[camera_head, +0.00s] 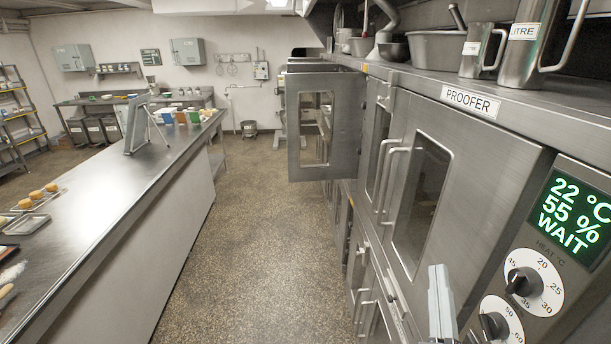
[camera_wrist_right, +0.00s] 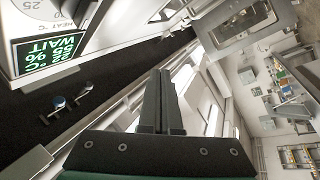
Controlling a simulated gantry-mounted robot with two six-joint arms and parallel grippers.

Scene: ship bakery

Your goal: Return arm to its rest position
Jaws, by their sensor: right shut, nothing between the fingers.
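My right gripper (camera_head: 439,285) shows at the bottom right of the head view, in front of the proofer's lower doors. Its fingers are together and hold nothing. In the right wrist view the closed dark fingers (camera_wrist_right: 160,100) point up the middle of the picture. The proofer (camera_head: 470,200) fills the right side, with closed glass doors. Its green display (camera_head: 572,215) reads 22 °C, 55 % and WAIT, and also shows tilted in the wrist view (camera_wrist_right: 45,50). My left gripper is not in view.
Dial knobs (camera_head: 525,281) sit under the display. Farther back, a door with a window (camera_head: 317,130) stands open into the aisle. A steel counter (camera_head: 110,190) with buns on a rack (camera_head: 35,200) runs along the left. The floor (camera_head: 240,240) between is clear.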

